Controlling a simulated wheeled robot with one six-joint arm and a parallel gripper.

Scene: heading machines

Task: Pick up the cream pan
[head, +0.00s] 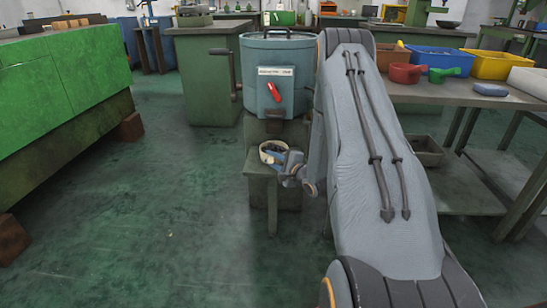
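The cream pan (265,148) is small in the head view, at the near edge of a low green stand (257,168) below a grey-blue machine drum. Its pale rim shows, with a dark inside. My gripper (284,158) is right at the pan's right side and covers part of it. The fingers overlap the pan in the picture. I cannot tell whether they touch it or are shut on it. My arm fills the middle right and hides what lies behind it.
The grey-blue drum (279,70) with a red handle stands just behind the pan. A green machine (75,85) stands at left. The floor (150,220) at left front is clear.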

